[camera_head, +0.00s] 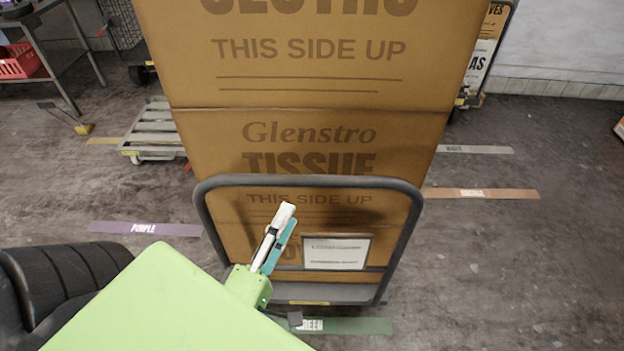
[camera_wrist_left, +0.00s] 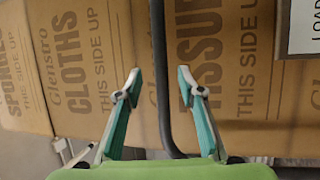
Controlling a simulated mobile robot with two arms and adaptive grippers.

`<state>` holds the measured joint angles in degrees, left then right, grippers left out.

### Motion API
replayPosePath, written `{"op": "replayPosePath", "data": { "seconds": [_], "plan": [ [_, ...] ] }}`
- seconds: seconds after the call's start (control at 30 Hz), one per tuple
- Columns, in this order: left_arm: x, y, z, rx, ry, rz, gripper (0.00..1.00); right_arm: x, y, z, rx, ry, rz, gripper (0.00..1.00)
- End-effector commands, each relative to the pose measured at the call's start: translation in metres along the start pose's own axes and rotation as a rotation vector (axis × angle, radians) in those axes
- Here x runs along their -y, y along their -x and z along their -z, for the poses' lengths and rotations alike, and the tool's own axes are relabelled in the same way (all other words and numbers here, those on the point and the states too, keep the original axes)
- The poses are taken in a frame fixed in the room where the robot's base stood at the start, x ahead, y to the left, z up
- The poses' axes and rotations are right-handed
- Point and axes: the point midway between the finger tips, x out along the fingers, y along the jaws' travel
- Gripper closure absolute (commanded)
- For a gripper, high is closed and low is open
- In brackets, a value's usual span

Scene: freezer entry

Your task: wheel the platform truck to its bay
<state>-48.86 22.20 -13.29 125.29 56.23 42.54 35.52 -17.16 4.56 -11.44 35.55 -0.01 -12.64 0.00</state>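The platform truck (camera_head: 397,262) stands in front of me, with a dark grey hoop handle facing me. It carries a tall stack of brown tissue cartons (camera_head: 310,125). A white label card hangs inside the hoop; its text is too small to read. My left gripper (camera_head: 284,218) is at the left part of the handle. In the left wrist view, my left gripper (camera_wrist_left: 158,73) is open, with the handle bar (camera_wrist_left: 160,100) running between its fingers and a gap on both sides. My right gripper is in neither view.
Coloured floor strips show: purple (camera_head: 145,229) left, green (camera_head: 350,326) under the truck's near end, orange (camera_head: 480,193) and grey (camera_head: 475,149) right. A low slatted cart (camera_head: 155,130) stands behind left, another loaded cart (camera_head: 490,45) behind right. The floor at right is open.

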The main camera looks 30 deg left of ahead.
Motion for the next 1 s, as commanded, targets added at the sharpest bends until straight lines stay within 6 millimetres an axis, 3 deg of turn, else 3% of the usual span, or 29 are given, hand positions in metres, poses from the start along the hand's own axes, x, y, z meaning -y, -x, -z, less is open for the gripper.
{"op": "replayPosePath", "data": {
  "seconds": [0.2,0.5,0.93,0.97,1.0],
  "plan": [
    [-0.005,-0.049,0.000,-0.002,0.002,-0.004,0.64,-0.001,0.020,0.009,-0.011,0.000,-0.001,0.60],
    [-0.002,-0.094,0.000,0.000,0.000,-0.001,0.64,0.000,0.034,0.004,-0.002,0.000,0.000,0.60],
    [0.001,-0.104,0.000,0.001,0.000,0.001,0.64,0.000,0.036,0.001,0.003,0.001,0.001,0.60],
    [0.001,-0.104,0.000,0.001,0.000,0.001,0.67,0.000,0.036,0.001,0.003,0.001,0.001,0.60],
    [0.001,-0.104,0.000,0.001,0.000,0.001,0.77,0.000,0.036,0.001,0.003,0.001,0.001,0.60]
  ]
}}
